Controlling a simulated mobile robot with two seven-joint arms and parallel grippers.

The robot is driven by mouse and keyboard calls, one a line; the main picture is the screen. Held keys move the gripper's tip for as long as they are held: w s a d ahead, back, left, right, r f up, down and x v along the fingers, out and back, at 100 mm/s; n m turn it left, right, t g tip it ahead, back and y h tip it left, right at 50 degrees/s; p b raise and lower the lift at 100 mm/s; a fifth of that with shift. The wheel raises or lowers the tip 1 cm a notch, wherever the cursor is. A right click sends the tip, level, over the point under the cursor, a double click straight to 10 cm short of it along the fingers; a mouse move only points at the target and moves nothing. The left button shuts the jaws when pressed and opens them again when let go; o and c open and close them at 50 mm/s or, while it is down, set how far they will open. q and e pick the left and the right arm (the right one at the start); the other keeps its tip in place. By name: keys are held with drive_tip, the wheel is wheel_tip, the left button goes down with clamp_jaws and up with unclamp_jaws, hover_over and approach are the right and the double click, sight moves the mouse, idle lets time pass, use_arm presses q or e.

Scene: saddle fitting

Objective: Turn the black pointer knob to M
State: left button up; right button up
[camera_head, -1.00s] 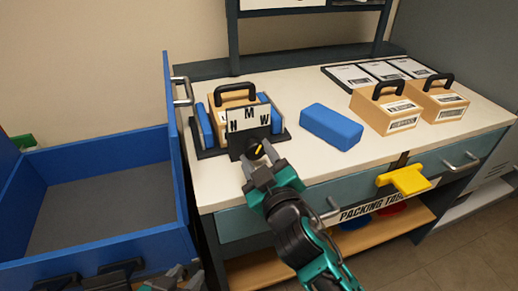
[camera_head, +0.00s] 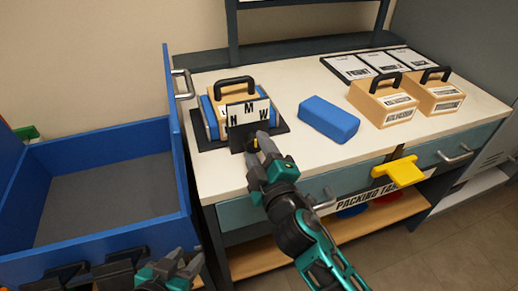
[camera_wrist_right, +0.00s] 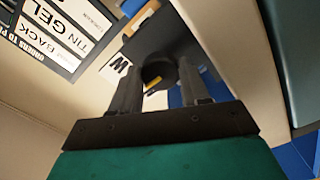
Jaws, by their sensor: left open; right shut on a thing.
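The letter plate (camera_head: 250,112) stands upright at the table's front left and bears N, M and W, with M at the top. The black pointer knob (camera_head: 252,146) is on the dark block below it. Its yellow mark looks nearly upright, but fingers partly cover it and its exact aim is unclear. My right gripper (camera_head: 261,150) is shut on the knob. In the right wrist view the knob (camera_wrist_right: 158,70) lies between the two fingers, beside the letter W. My left gripper (camera_head: 178,268) is open and empty, low near the blue drawer.
Behind the plate, a tan box (camera_head: 233,91) with a black handle sits between blue pads (camera_head: 209,119). A blue block (camera_head: 328,120) and two tan boxes (camera_head: 381,100) stand to the right. A yellow handle (camera_head: 400,170) juts from the table front. The blue drawer (camera_head: 100,200) is empty.

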drive_tip(key=shift+r, duration=0.1)
drive_tip(key=o, duration=1.1)
drive_tip(key=shift+c, duration=0.2)
use_arm(q)
drive_tip(key=shift+s, duration=0.1)
